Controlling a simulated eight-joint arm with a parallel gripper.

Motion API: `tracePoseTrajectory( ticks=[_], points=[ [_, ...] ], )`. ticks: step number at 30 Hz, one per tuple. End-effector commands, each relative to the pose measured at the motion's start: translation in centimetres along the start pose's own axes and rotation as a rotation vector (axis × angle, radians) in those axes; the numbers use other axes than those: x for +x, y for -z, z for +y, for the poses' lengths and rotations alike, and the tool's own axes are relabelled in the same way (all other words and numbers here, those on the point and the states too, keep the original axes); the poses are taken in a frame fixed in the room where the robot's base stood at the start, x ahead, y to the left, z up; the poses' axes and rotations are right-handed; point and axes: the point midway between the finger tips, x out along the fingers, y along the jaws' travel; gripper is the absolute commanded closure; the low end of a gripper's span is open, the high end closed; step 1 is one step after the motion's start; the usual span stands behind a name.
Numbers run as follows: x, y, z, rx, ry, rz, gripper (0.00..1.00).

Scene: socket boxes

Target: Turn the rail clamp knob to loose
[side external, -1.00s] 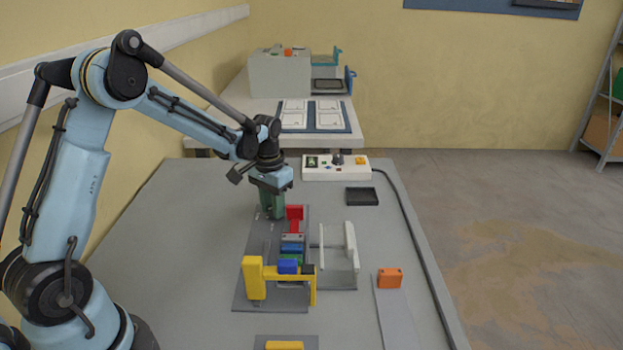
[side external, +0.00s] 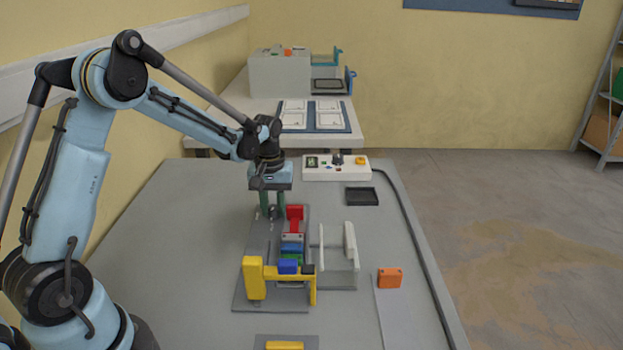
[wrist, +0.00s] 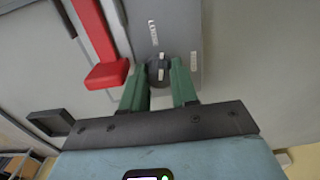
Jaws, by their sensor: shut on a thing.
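The rail clamp knob (wrist: 158,71) is a dark round knob with a white pointer mark, on the grey fixture plate (wrist: 181,22). My gripper (wrist: 159,77) points down and is shut on the knob, with one green finger on each side. In the wrist view the pointer lies roughly along the picture's vertical. Two white labels sit by the knob, one above it (wrist: 153,32) and one to its right (wrist: 194,61); their lettering is too small to read surely. In the side view my gripper (side external: 272,208) is at the plate's far left corner, largely hiding the knob.
A red lever (side external: 295,220) stands just right of my fingers. Blue and green blocks and a yellow clamp (side external: 254,278) sit nearer on the plate. A white-railed fixture (side external: 350,247), a black tray (side external: 361,196) and an orange block (side external: 390,278) lie to the right.

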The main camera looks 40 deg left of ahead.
Motion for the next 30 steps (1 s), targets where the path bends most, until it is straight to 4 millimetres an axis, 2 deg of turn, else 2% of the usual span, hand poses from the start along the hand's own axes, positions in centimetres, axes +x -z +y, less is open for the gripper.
tracePoseTrajectory(
  ticks=[14, 15, 19, 30],
  points=[
    [-0.04, 0.05, 0.02, -0.012, -0.001, 0.002, 1.00],
    [-0.04, 0.05, 0.02, -0.012, -0.001, 0.002, 0.67],
    [-0.02, 0.04, 0.03, -0.012, -0.001, 0.001, 0.47],
    [0.01, -0.03, 0.30, -0.008, -0.007, 0.001, 0.46]
  ],
)
